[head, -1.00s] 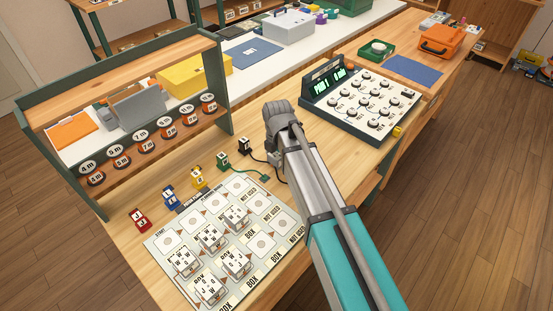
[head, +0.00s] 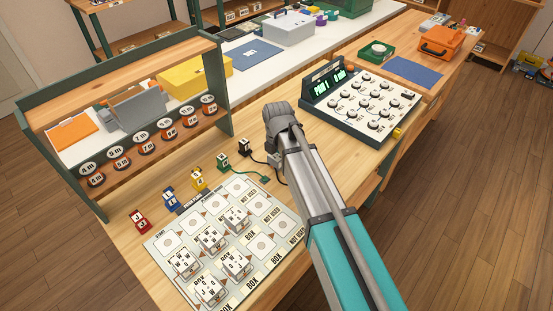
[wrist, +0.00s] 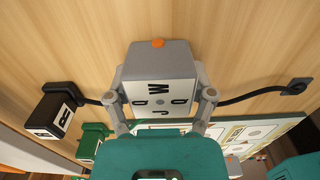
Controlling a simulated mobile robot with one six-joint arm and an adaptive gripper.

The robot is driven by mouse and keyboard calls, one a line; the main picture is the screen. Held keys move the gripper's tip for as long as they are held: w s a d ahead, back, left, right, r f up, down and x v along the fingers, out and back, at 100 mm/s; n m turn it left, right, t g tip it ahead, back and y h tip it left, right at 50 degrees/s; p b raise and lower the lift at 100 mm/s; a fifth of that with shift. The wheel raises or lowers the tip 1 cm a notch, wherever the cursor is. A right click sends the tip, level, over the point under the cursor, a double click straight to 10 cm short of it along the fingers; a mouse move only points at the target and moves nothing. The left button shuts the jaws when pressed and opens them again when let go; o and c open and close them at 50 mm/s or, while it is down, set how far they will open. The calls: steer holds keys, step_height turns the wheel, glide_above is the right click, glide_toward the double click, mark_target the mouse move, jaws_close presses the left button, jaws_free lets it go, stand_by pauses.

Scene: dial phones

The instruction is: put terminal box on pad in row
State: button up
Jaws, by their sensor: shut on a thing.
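My gripper (wrist: 160,96) is shut on a terminal box (wrist: 158,84), with a finger on each side. The box has a grey body, a white face with the letters Q, W and J, and an orange tab at its far edge. Other pads, such as one in the far row (head: 238,187), are bare. Part of the board (wrist: 240,135) shows in the wrist view, right of the gripper.
A black plug (head: 244,147) with a cable stands beyond the board, beside green (head: 223,162), yellow (head: 199,180), blue (head: 170,197) and red (head: 140,219) ones. A shelf rack (head: 140,75) stands left; a dial console (head: 365,103) stands at the back right.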

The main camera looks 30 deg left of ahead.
mark_target(277, 155)
steer(key=shift+r, duration=0.2)
step_height(277, 155, up, 3)
steer(key=p, duration=0.3)
steer(key=s+d+r+p, duration=0.9)
steer(key=d+p, duration=0.1)
steer(key=shift+s+d+r, duration=0.15)
steer(key=shift+d+r, duration=0.1)
steer(key=shift+r, duration=0.05)
stand_by(0.8)
